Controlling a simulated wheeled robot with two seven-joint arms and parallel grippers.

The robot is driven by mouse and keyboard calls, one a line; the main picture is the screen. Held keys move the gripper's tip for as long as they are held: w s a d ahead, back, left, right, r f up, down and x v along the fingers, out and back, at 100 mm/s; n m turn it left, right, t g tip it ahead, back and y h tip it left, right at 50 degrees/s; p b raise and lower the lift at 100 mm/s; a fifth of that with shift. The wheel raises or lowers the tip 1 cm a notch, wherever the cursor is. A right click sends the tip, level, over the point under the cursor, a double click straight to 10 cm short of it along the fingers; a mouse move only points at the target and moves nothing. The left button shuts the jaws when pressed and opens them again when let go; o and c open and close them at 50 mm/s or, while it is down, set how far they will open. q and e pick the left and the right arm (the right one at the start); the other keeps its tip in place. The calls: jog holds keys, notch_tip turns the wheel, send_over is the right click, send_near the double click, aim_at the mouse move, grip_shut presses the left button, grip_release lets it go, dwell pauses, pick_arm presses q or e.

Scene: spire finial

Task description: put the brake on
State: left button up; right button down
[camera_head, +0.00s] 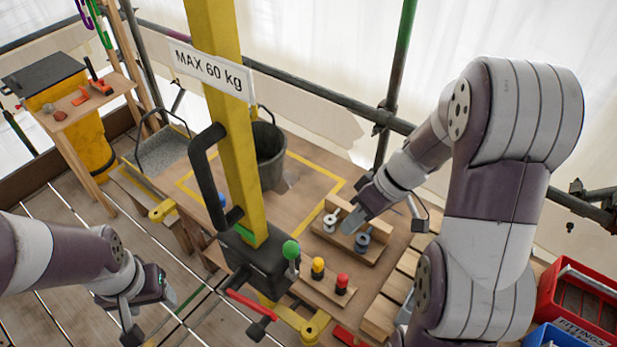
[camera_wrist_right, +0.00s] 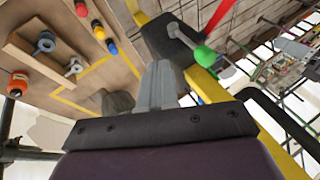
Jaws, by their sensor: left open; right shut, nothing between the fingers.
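A black box (camera_head: 262,260) at the foot of the yellow post carries a lever with a green knob (camera_head: 290,250). A red lever (camera_head: 250,303) with a black end sticks out low at its front. I cannot tell which lever is the brake. The right wrist view also shows the green knob (camera_wrist_right: 205,56) and a red bar (camera_wrist_right: 220,14) beyond the fingers. My right gripper (camera_head: 350,224) is shut and empty, above the wooden rack, apart from both levers; its fingers (camera_wrist_right: 160,85) show in the wrist view. My left gripper (camera_head: 150,316) is open and empty, low at the left.
The yellow post (camera_head: 236,150) bears a "MAX 60 kg" sign (camera_head: 210,70) and a black handle (camera_head: 200,165). A rack (camera_head: 350,248) holds grey fittings. Yellow (camera_head: 318,264) and red (camera_head: 342,281) knobs stand nearby. A dark bucket (camera_head: 268,155) is behind; a red bin (camera_head: 585,295) is at right.

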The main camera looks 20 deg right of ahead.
pick_arm(q)
notch_tip(320, 180, up, 4)
jog(key=shift+f+p, duration=0.1)
jog(key=shift+p, duration=0.5)
pick_arm(e)
jog(key=shift+n+t+y, duration=0.5)
jog(key=shift+n+y, duration=0.1)
jog(key=r, duration=0.1)
jog(key=w+r, duration=0.1)
jog(key=r, duration=0.1)
jog(key=w+d+r, duration=0.1)
jog(key=shift+r, duration=0.3)
jog(key=b, duration=0.8)
send_near(292, 261)
notch_tip(292, 261, down, 3)
jog(key=w+a, duration=0.2)
jog(key=w, duration=0.1)
pick_arm(q)
notch_tip(292, 261, down, 8)
pick_arm(e)
jog(key=shift+d+r, duration=0.1)
jog(key=shift+r, duration=0.05)
jog(key=shift+w, duration=0.15)
